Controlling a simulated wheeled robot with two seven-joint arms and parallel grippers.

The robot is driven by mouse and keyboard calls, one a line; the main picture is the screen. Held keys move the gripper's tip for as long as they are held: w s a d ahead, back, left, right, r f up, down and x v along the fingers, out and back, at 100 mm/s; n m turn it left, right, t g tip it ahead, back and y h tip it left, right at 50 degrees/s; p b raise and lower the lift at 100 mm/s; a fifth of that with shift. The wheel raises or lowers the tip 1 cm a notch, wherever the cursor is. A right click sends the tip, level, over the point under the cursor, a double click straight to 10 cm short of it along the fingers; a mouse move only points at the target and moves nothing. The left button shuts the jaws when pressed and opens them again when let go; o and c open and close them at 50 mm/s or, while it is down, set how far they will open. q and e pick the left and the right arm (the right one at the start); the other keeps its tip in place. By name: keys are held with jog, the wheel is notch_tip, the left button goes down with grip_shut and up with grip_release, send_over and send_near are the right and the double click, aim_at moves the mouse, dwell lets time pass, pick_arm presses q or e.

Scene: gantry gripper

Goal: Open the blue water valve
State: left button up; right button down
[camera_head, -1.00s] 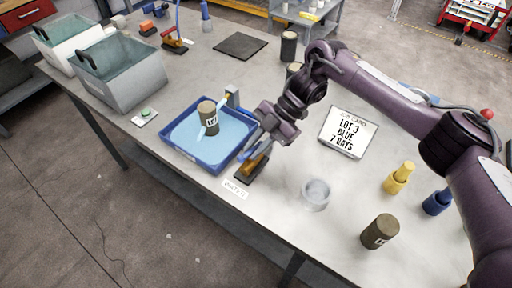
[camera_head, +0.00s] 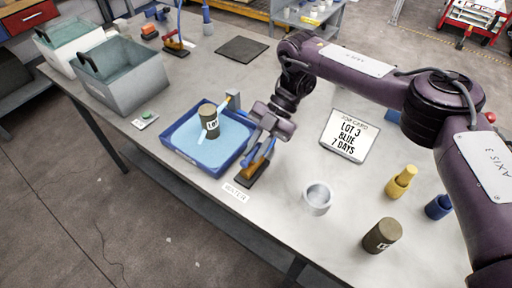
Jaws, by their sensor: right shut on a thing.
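The blue water valve (camera_head: 248,175) stands at the table's front edge, just right of the blue tray, behind a white label (camera_head: 236,193). It has a dark base, a brass-coloured body and a blue lever. My right gripper (camera_head: 262,146) is over the valve, shut on the blue lever. The fingers and wrist partly hide the lever, so its exact angle is hard to tell. My left gripper is not in view.
The blue tray (camera_head: 178,152) holds light blue water and a labelled dark cylinder (camera_head: 209,119).

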aim_at(254, 150)
jog(key=c, duration=1.4)
grip_release()
jog(key=shift+w+d+r, duration=0.25)
jog(key=b+v, duration=0.1)
jog(key=v, duration=0.3)
jog(key=shift+w+r, duration=0.15)
jog(key=shift+v, duration=1.25)
